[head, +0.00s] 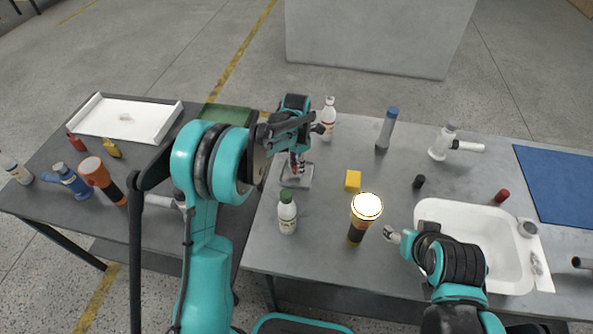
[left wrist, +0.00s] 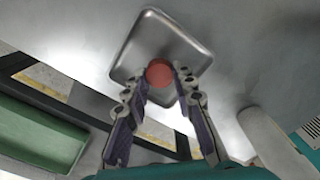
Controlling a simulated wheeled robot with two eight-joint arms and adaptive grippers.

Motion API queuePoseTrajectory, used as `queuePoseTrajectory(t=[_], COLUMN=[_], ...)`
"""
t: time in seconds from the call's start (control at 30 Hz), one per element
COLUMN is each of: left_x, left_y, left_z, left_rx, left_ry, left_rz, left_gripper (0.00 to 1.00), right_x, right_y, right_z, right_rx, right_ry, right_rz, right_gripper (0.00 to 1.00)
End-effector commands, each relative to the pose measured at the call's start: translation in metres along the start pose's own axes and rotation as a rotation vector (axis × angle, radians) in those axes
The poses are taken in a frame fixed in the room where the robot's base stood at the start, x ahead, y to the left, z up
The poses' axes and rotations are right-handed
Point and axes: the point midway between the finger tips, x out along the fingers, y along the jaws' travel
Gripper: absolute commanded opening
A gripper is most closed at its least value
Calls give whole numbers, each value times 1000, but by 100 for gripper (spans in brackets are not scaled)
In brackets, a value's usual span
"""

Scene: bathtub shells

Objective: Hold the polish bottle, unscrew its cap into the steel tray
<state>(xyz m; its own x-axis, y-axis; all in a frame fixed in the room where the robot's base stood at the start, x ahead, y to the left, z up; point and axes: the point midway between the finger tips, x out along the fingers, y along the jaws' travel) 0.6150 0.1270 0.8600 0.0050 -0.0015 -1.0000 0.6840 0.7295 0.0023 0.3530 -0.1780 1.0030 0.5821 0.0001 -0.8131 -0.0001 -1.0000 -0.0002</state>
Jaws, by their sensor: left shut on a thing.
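My left gripper (head: 297,163) reaches down over the small steel tray (head: 304,181). In the left wrist view its fingertips (left wrist: 163,80) are shut on a round red thing (left wrist: 159,72), which looks like a cap or the top of a small bottle. The red thing is over the near part of the steel tray (left wrist: 146,31); whether it touches the tray cannot be told. Two white bottles stand nearby, one with a green cap (head: 287,214) and one behind (head: 328,121); which is the polish bottle is unclear. My right gripper (head: 392,235) is by the basin, its jaws unclear.
A white basin (head: 427,207) is at the right, with a blue mat (head: 560,185) beyond. A green box (left wrist: 38,138) lies left of the tray.

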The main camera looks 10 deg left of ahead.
Motion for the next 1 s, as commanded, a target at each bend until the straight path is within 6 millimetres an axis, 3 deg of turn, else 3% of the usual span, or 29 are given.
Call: queuePoseTrajectory(t=[0.03,0.1,0.47,0.5,0.57,0.87,1.0], left_x=[13,19,22,22,21,20,9], left_y=[0,0,0,0,0,0,0], left_z=[0,0,0,0,0,0,0], left_rx=[0,0,0,0,0,0,0], left_ry=[0,0,0,0,0,0,0], left_rz=[0,0,0,0,0,0,0], left_gripper=[0,0,0,31,46,46,46], right_x=[6,8,9,9,9,8,3], right_y=[0,0,0,0,0,0,0], right_z=[4,6,7,6,6,6,2], right_rx=[0,0,0,0,0,0,0], right_ry=[0,0,0,0,0,0,0], right_rz=[0,0,0,0,0,0,0], right_gripper=[61,61,61,61,61,61,61])
